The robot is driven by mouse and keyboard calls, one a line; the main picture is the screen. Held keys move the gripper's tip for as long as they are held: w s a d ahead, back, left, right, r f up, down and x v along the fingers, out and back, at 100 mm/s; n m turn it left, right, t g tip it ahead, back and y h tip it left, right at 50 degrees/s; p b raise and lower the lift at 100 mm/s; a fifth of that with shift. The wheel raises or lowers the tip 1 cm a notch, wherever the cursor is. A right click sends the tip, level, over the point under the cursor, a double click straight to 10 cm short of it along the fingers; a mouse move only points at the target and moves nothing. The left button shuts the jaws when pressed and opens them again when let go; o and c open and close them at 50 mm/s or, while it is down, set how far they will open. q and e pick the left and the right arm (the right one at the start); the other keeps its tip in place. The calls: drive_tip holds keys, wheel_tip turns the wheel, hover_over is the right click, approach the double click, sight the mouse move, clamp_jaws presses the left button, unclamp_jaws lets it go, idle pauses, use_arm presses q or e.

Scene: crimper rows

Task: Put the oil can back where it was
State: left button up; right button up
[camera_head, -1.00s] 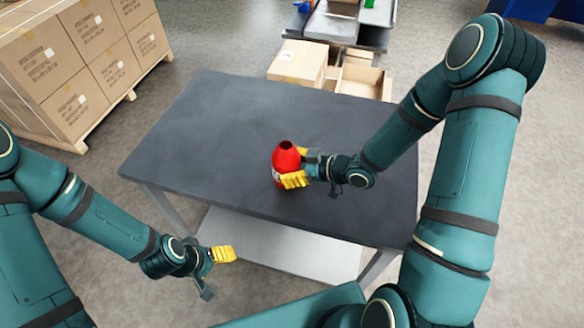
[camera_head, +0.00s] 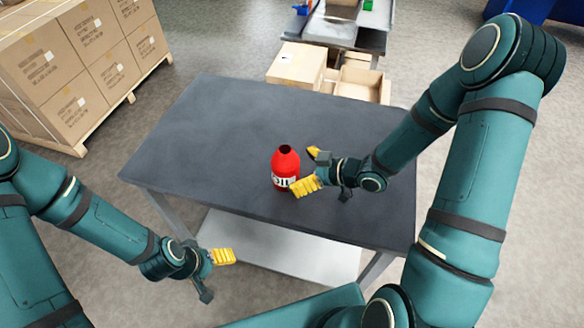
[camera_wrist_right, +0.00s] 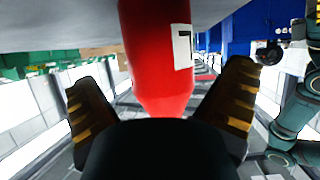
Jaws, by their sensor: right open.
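The red oil can (camera_head: 285,165) stands upright on the dark grey table (camera_head: 215,120), near its front edge, with part of a white label showing. In the right wrist view the red can (camera_wrist_right: 157,60) appears beyond the fingers, between their lines. My right gripper (camera_head: 309,170) is open just to the right of the can, with its yellow fingertips spread; the wrist view also shows both fingers (camera_wrist_right: 163,95) apart. My left gripper (camera_head: 222,256) hangs in front of the table, low and away from the can. Whether its fingers are apart cannot be made out.
The rest of the tabletop is bare. Cardboard boxes (camera_head: 60,60) are stacked on a pallet at the left. Behind the table are a cardboard box (camera_head: 296,64), an open wooden box (camera_head: 362,82) and another workbench.

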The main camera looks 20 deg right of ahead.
use_arm(q)
drive_tip(key=shift+w+r+p, duration=0.25)
drive_tip(key=shift+r+p, duration=0.6)
drive_tip(key=shift+r, duration=0.1)
use_arm(e)
drive_tip(key=v, duration=0.9)
use_arm(q)
drive_tip(key=shift+s, duration=0.15)
use_arm(e)
drive_tip(key=shift+s, duration=0.1)
